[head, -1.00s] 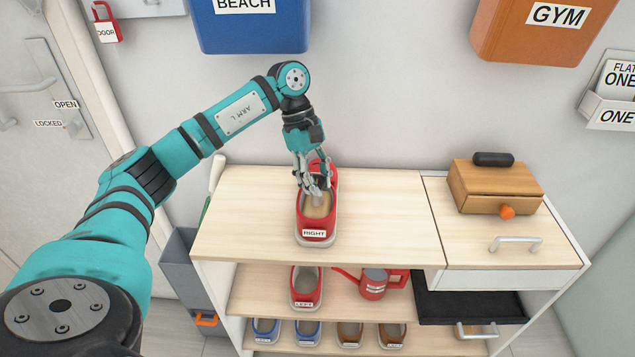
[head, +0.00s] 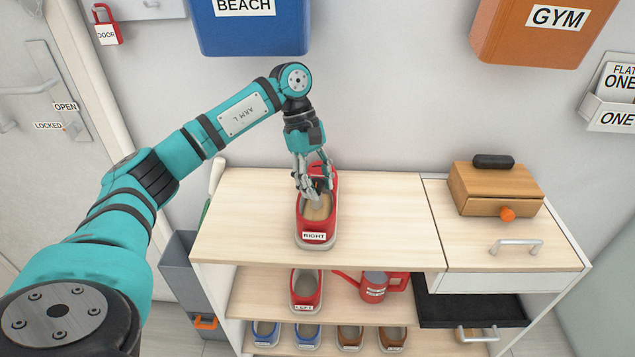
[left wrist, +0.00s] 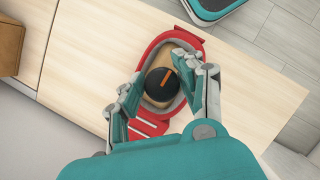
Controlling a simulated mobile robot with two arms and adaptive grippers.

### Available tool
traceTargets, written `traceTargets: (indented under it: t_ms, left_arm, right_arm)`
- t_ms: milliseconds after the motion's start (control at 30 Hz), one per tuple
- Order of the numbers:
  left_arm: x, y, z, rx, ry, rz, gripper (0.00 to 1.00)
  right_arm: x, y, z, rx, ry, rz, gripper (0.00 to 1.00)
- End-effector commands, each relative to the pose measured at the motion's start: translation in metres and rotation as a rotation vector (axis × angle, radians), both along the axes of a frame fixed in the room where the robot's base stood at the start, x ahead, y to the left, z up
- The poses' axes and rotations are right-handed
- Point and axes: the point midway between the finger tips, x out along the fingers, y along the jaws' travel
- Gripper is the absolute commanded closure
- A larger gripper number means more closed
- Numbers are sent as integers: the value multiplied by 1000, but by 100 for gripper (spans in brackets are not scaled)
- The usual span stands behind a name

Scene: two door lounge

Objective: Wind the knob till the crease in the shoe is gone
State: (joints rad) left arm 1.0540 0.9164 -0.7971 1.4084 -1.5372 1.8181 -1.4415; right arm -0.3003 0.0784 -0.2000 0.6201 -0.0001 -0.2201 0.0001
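The red shoe (head: 302,235) labelled RIGHT stands on the wooden top of the shoe cabinet, its label end towards me. A beige form (head: 317,208) sits inside it. In the left wrist view a round black knob (left wrist: 162,88) with an orange line shows inside the shoe's opening. My left gripper (head: 318,195) points down into the shoe, its fingers on either side of the knob. The gripper is open, with visible gaps between fingers and knob. The fingers cover part of the shoe, and I cannot make out a crease. My right gripper is not in view.
A wooden box (head: 482,190) with an orange knob stands right on the cabinet top (head: 390,215). Below are a red LEFT shoe (head: 296,290), a red watering can (head: 372,287) and more shoes. Blue and orange bins hang on the wall. The top's middle is clear.

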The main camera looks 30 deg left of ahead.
Motion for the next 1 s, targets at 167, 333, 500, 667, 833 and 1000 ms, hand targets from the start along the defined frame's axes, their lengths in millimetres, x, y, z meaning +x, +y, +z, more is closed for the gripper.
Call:
traceTargets:
  t_ms: [167,333,500,667,833,1000]
  left_arm:
    - [0,0,0,0,0,0,44]
    - [0,0,0,0,0,0,44]
    - [1,0,9,-1,-2,0,44]
    - [1,0,37,-1,-5,0,44]
    - [1,0,70,-1,-4,0,44]
    - [1,0,92,-1,-2,0,44]
  right_arm:
    - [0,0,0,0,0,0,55]
    - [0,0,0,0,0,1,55]
    - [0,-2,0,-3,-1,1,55]
    - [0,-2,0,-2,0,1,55]
    - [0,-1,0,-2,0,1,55]
    - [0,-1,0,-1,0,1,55]
